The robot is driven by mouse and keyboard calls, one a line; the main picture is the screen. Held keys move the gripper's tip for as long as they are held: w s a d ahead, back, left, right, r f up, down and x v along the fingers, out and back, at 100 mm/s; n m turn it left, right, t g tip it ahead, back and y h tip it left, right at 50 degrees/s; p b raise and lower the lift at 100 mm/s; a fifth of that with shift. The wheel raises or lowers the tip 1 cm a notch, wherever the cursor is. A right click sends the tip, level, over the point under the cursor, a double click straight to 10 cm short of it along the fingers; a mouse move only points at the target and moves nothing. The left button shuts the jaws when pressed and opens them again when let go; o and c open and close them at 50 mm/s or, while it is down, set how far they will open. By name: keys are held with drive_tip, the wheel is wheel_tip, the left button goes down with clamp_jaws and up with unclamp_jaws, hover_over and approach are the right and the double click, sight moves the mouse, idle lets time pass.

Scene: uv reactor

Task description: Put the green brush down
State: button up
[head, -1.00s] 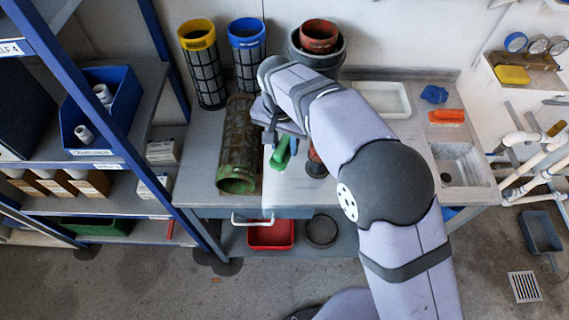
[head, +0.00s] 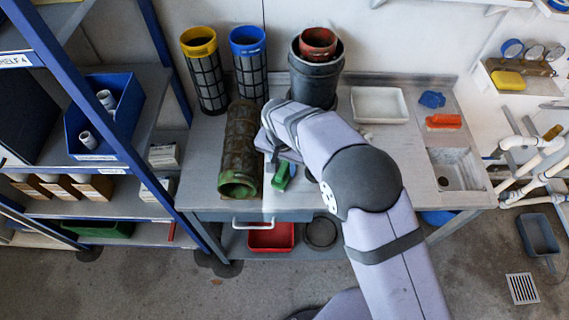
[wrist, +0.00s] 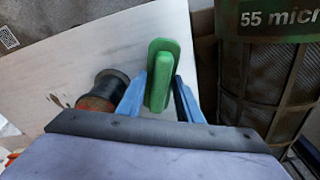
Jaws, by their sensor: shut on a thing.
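The green brush (head: 284,178) is at the front middle of the bench, just right of the lying green-rimmed mesh filter (head: 240,140). My gripper (head: 278,163) is shut on the brush, with the arm reaching in from the right. In the wrist view the brush (wrist: 162,72) stands between the two blue fingers of my gripper (wrist: 160,92). Its lower part is hidden by the gripper. I cannot tell whether the brush touches the bench top.
A dark cylinder with a reddish base (wrist: 103,90) stands beside the brush in the wrist view. Yellow-rimmed (head: 205,75) and blue-rimmed (head: 249,65) filters and a grey bucket (head: 315,80) stand behind. A white tray (head: 380,105) and a sink (head: 458,170) are to the right.

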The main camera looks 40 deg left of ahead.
sight(283, 169)
drive_tip(key=shift+f, duration=0.1)
drive_tip(key=o, duration=0.5)
drive_tip(key=shift+f, duration=0.1)
drive_tip(key=o, duration=0.4)
drive_tip(key=shift+o, duration=0.2)
wheel_tip(283, 169, up, 12)
drive_tip(key=s+b, duration=0.1)
drive_tip(key=b, duration=0.1)
drive_tip(key=shift+s+d+r, duration=0.2)
drive_tip(key=shift+d, duration=0.1)
